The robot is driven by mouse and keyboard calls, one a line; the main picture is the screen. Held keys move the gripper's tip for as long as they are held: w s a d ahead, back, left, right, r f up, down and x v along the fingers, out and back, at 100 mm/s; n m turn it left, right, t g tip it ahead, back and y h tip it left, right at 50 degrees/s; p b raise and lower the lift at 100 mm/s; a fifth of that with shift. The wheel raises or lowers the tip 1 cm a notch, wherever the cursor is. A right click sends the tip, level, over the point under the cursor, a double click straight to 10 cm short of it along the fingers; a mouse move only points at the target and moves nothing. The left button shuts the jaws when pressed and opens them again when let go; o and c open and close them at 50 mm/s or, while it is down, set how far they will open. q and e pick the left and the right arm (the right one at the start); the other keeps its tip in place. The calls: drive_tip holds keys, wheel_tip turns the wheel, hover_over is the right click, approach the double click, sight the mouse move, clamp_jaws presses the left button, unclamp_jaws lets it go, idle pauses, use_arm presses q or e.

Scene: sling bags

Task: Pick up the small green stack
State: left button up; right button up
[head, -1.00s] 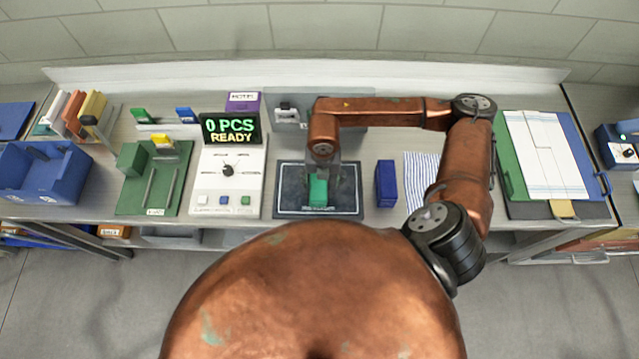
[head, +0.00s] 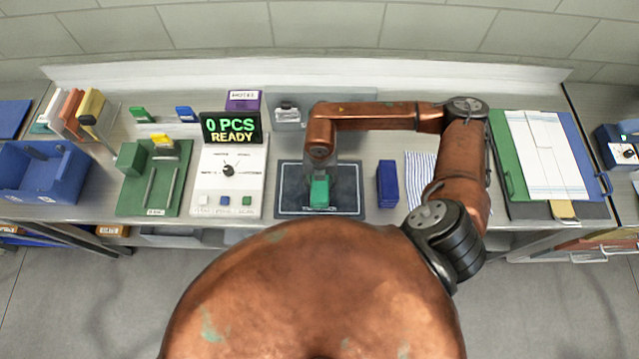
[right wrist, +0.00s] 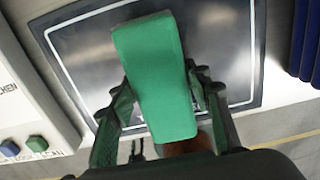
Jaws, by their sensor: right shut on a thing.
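The small green stack (head: 319,191) is over the dark mat (head: 288,208) with the white border line, in the middle of the bench. My right gripper (head: 319,172) comes down on it from above and is shut on it. In the right wrist view the green stack (right wrist: 160,80) sits between the two fingers, one on each side. I cannot tell for sure whether its underside touches the mat. My left gripper is not in view.
A blue stack (head: 387,184) stands right of the mat. A white panel (head: 228,180) with a knob, buttons and a "0 PCS READY" display stands left. Further left are a green tray (head: 135,203) holding a green block and a blue bin (head: 40,175). Folders (head: 545,155) lie at the right.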

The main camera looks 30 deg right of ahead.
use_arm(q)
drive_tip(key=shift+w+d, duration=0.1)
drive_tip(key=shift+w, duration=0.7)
